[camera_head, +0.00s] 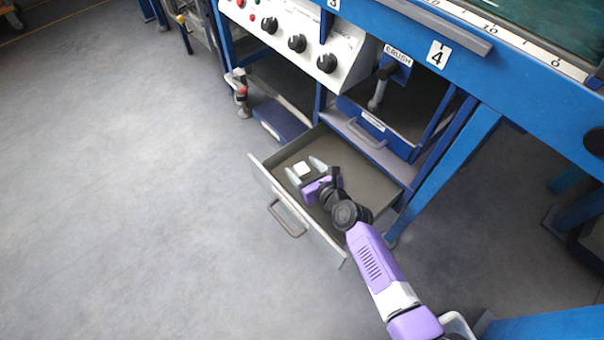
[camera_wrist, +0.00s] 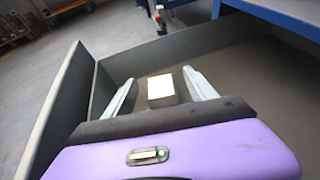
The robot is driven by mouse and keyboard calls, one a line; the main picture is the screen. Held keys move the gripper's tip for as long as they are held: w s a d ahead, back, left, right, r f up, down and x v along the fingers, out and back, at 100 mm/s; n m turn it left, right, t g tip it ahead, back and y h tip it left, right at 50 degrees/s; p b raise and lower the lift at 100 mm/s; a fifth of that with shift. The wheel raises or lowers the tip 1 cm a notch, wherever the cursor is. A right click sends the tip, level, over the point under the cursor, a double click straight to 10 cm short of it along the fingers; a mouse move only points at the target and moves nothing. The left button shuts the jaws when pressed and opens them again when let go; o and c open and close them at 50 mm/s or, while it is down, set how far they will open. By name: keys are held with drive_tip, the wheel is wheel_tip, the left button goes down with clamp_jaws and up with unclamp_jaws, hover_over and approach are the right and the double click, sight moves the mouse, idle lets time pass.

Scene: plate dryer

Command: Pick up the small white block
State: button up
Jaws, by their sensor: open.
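The small white block (camera_head: 302,168) sits in the open grey drawer (camera_head: 362,185), toward its left part. In the wrist view the block (camera_wrist: 161,88) shows a bright white top and a shaded front face. My gripper (camera_head: 304,167) is inside the drawer, with its two fingers apart on either side of the block. The wrist view shows my gripper (camera_wrist: 160,92) open, with a gap between the block and each finger. I cannot tell how far the fingertips are above the drawer floor.
The drawer's front panel with its handle (camera_head: 286,219) faces the open floor (camera_head: 130,200). A blue workbench (camera_head: 480,75) with a white knob panel (camera_head: 296,38) rises behind the drawer. A bench leg (camera_head: 455,160) stands at the right.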

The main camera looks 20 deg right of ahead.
drive_tip(key=shift+b+x, duration=0.35)
drive_tip(key=shift+x, duration=0.95)
clamp_jaws()
drive_tip(key=shift+r, duration=0.1)
